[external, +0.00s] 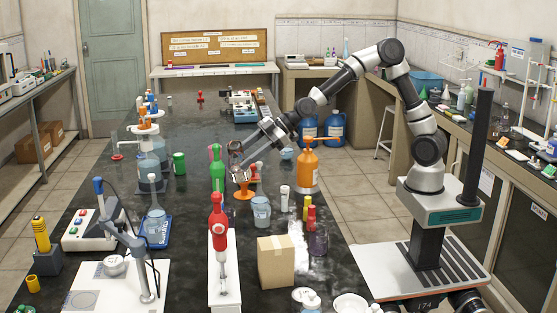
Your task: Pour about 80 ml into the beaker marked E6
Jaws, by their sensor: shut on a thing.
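My gripper (241,174) is above the middle of the black bench, at the end of my arm reaching in from the right. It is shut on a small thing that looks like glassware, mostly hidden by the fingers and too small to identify. An orange funnel-shaped stand (243,192) is just below the gripper. A clear beaker (261,212) with pale contents stands in front and slightly right of it. A dark glass beaker (318,243) stands farther right, near the bench edge. I cannot read any E6 mark on either beaker.
A green bottle (217,168) stands close left of the gripper and an orange bottle (307,170) to the right. The bench's far middle is clearer.

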